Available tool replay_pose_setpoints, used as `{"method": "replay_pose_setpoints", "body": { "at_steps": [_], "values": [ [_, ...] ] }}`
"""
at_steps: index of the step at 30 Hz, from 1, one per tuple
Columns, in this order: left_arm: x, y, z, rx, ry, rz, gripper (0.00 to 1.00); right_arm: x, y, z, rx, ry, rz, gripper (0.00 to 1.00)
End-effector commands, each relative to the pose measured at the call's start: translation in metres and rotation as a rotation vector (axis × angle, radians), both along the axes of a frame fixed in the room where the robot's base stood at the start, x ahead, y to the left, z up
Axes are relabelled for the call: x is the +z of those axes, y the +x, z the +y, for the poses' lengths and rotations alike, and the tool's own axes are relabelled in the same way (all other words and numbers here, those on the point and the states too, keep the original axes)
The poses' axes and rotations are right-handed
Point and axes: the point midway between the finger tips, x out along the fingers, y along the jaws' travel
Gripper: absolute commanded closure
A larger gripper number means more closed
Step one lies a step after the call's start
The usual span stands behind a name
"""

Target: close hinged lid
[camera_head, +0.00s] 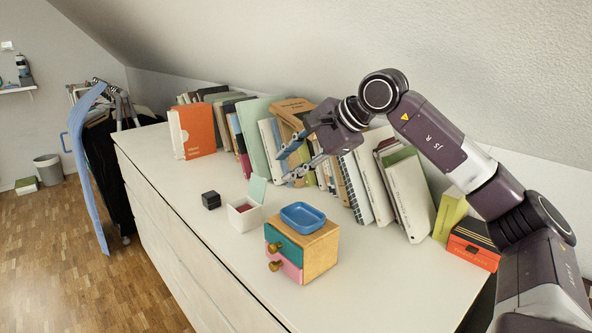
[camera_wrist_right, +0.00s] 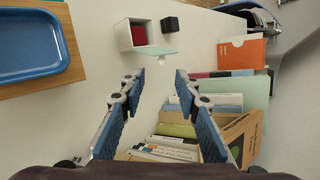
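A small white box (camera_head: 241,219) stands on the white cabinet top (camera_head: 340,290), with something red (camera_wrist_right: 147,33) inside. Its pale green hinged lid (camera_head: 257,189) is open and stands up at the box's back side. In the right wrist view the box (camera_wrist_right: 124,37) is near the top, with the lid (camera_wrist_right: 155,52) toward my fingers. My right gripper (camera_head: 284,168) is open and empty, above the cabinet and apart from the lid, on its book side. It also shows in the right wrist view (camera_wrist_right: 155,78), with the lid beyond the fingertips. My left gripper is not in view.
A small wooden drawer unit (camera_head: 322,252) with a blue tray (camera_head: 303,216) on top stands in front of the box. A black cube (camera_head: 211,200) sits left of it. A row of books (camera_head: 258,135) lines the wall behind, close to my right gripper.

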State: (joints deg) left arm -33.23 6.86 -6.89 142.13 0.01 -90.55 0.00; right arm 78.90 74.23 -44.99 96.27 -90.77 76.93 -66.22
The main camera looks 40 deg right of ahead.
Motion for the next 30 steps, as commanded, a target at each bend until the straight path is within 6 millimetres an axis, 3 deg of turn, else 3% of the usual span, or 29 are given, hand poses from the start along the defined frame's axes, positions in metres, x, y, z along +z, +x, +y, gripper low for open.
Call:
{"method": "replay_pose_setpoints", "body": {
  "at_steps": [5, 18, 29, 30],
  "values": [
    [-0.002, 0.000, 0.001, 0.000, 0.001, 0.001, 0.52, -0.007, 0.006, 0.003, 0.003, 0.001, 0.001, 0.70],
    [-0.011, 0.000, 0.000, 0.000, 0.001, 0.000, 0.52, -0.049, 0.050, 0.018, 0.001, 0.001, 0.000, 0.70],
    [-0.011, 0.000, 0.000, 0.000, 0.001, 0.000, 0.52, -0.053, 0.055, 0.020, 0.001, 0.001, 0.000, 0.70],
    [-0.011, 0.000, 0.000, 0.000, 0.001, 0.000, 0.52, -0.053, 0.055, 0.020, 0.001, 0.001, 0.000, 0.73]
  ]
}}
